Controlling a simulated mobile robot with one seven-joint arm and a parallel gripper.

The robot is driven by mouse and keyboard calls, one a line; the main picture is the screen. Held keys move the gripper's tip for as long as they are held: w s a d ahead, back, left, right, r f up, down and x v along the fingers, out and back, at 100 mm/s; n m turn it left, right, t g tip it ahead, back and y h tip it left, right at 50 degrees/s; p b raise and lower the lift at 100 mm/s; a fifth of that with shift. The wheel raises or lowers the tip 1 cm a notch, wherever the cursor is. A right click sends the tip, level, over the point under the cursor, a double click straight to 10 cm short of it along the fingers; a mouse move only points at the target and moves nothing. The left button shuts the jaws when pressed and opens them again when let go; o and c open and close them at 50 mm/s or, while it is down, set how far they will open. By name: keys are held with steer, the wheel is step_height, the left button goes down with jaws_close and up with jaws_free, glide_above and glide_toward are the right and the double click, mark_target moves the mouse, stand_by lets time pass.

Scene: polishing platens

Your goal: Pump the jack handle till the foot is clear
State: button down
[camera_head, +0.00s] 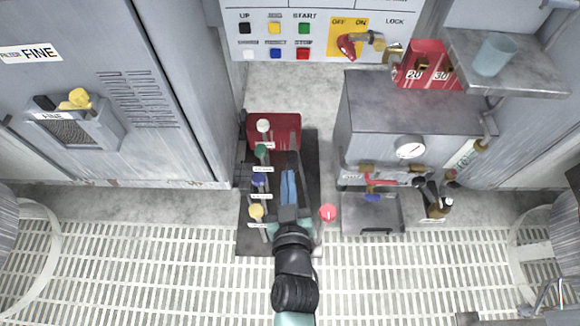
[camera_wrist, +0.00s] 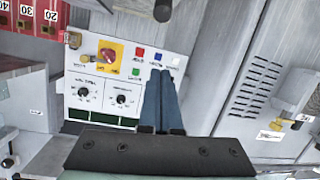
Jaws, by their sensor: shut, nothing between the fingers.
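My gripper (camera_head: 288,187) is shut and empty, its blue fingers together over the dark mat at the lower middle of the head view. In the wrist view the shut fingers (camera_wrist: 162,103) point toward the control panel. A red round knob (camera_head: 328,212) shows just right of my gripper; I cannot tell whether it tops the jack handle. A row of levers with white, green, blue and yellow knobs (camera_head: 257,212) stands left of my gripper. I cannot make out the jack's foot, and my arm hides part of the mat.
A grey tank with a gauge (camera_head: 410,148) stands to the right, with valves and black handles (camera_head: 435,200) at its front. A grey cabinet (camera_head: 110,90) fills the left. The control panel (camera_head: 310,28) is at the back. A shelf (camera_head: 510,75) holds a cup. The grated floor in front is clear.

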steer(key=b, duration=0.1)
glide_above(290, 165)
steer(key=shift+w+a+f, duration=0.2)
steer(key=shift+w+f, duration=0.05)
steer(key=shift+f, duration=0.3)
steer(key=shift+w+a+f, duration=0.15)
steer(key=shift+w+f, duration=0.05)
steer(key=shift+f, duration=0.35)
steer(key=shift+s+d+f+b, duration=0.1)
steer(key=shift+s+f+b, duration=0.1)
steer(key=shift+f+b, duration=0.4)
steer(key=shift+s+d+f+b, duration=0.1)
steer(key=shift+s+f+b, duration=0.1)
steer(key=shift+f+b, duration=0.35)
steer(key=shift+s+d+f+b, duration=0.15)
steer(key=shift+s+f+b, duration=0.4)
steer(key=shift+f, duration=0.05)
